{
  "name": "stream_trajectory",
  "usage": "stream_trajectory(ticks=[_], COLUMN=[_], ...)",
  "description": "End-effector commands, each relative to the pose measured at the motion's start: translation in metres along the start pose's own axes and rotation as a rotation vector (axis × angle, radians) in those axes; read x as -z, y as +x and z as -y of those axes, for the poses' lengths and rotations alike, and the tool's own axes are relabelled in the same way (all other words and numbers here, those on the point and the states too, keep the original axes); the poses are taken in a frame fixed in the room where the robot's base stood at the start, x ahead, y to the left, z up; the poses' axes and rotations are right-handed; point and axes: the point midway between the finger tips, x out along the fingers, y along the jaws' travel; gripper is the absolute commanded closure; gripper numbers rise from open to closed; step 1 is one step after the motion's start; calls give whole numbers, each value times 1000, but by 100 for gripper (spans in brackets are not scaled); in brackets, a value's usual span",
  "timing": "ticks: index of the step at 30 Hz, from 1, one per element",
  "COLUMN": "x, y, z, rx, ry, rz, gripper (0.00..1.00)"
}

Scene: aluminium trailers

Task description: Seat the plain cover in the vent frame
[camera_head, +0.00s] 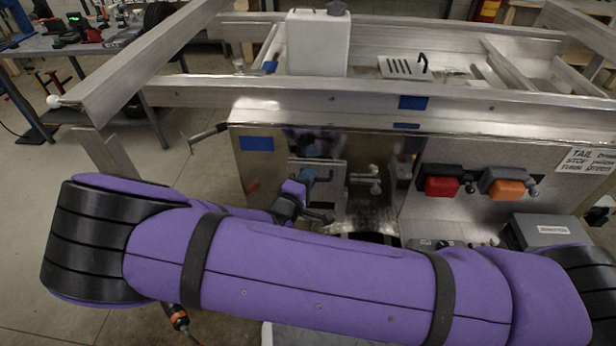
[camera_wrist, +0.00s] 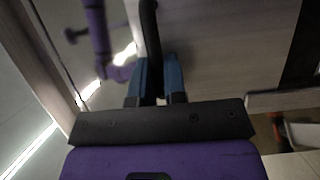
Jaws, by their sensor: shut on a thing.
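The plain cover (camera_head: 330,188) is a flat grey plate at the front panel, left of centre in the head view. In the wrist view the cover (camera_wrist: 215,45) fills much of the upper middle, with a black curved handle (camera_wrist: 150,45) on it. My gripper (camera_head: 306,178) has blue fingers, also seen in the wrist view (camera_wrist: 156,80), and is shut on that handle. The cover stands roughly upright, close to the shiny panel. I cannot make out the vent frame clearly; the cover and my arm hide that area. Whether the cover touches it, I cannot tell.
A slotted cover with a black handle (camera_head: 404,67) and a white tank (camera_head: 318,42) are up on the aluminium trailer (camera_head: 330,93). Metal pegs (camera_head: 366,180) and red (camera_head: 441,187) and orange (camera_head: 507,188) lamps are right of the cover. A grey box (camera_head: 548,231) is further right.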

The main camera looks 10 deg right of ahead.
Motion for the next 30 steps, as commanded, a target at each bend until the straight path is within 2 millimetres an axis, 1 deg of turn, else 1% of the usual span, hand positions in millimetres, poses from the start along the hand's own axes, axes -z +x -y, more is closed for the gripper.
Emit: stream_trajectory(ticks=[30], x=[0], y=[0], z=[22], rx=[0], ry=[0], rz=[0], gripper=[100])
